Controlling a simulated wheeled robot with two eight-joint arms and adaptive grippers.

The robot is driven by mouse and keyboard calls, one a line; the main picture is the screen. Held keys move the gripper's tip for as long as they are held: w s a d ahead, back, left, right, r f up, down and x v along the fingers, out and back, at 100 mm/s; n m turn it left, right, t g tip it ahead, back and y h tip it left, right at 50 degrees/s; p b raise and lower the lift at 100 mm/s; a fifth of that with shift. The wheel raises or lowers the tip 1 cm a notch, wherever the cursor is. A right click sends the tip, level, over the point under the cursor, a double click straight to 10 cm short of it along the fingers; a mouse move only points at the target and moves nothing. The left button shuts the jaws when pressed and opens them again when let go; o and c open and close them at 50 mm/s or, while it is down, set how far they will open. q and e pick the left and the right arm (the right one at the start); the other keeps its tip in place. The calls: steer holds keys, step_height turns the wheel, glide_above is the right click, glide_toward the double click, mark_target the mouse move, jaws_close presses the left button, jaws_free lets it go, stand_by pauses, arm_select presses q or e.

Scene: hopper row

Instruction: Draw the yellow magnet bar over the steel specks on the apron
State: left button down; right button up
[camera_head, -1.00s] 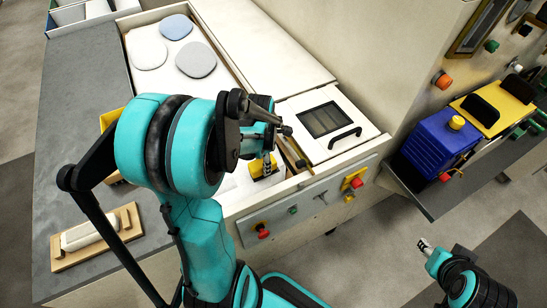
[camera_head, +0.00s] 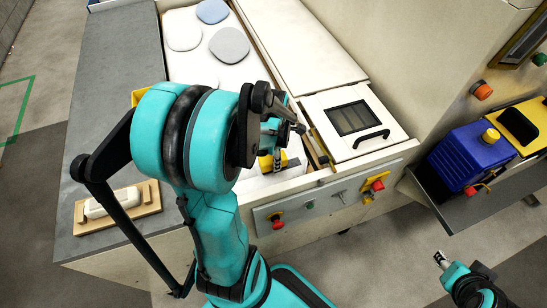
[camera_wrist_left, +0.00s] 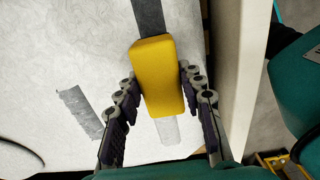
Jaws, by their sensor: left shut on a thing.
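The yellow magnet bar (camera_wrist_left: 158,76) is between the fingers of my left gripper (camera_wrist_left: 166,112), which is shut on it; in the head view the bar (camera_head: 266,164) shows beside the gripper, low over the near end of the pale apron (camera_head: 197,66). In the wrist view a dark strip runs from the bar's far end and a pale strip shows below its near end. I cannot tell whether the bar touches the apron. No separate steel specks can be made out; a grey patch (camera_wrist_left: 80,111) lies left of the gripper. My right gripper (camera_head: 440,258) is far off at lower right, its opening unclear.
A hatch with a dark window and handle (camera_head: 352,118) is right of my left gripper. A front panel holds a red button (camera_head: 277,222) and other controls. Several rounded pads (camera_head: 229,45) lie farther up the apron. A white block on a wooden tray (camera_head: 147,203) sits left.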

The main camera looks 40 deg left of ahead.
mark_target(286, 157)
arm_select(q)
steer(key=shift+f, duration=0.2)
stand_by(0.4)
steer(key=shift+f+b, duration=0.55)
steer(key=shift+b, duration=0.1)
steer(key=shift+w, duration=0.1)
stand_by(0.8)
steer(key=shift+w+d+b, duration=0.15)
steer(key=shift+w+d, duration=0.2)
steer(key=shift+w, duration=0.3)
steer(key=shift+w+d+b, duration=0.15)
steer(key=shift+w+d, duration=0.2)
steer(key=shift+w, duration=0.25)
steer(key=shift+w+d+b, duration=0.15)
steer(key=shift+w+d, duration=0.2)
steer(key=shift+w, duration=0.3)
steer(key=shift+w, duration=0.1)
steer(key=shift+w+d+b, duration=0.15)
steer(key=shift+w+d, duration=0.4)
steer(key=shift+w, duration=0.4)
steer(key=shift+w+d+b, duration=0.15)
steer(key=shift+w+d, duration=0.35)
steer(key=shift+w, duration=0.4)
steer(key=shift+w, duration=0.15)
steer(key=shift+w+d, duration=0.15)
steer(key=shift+w, duration=0.05)
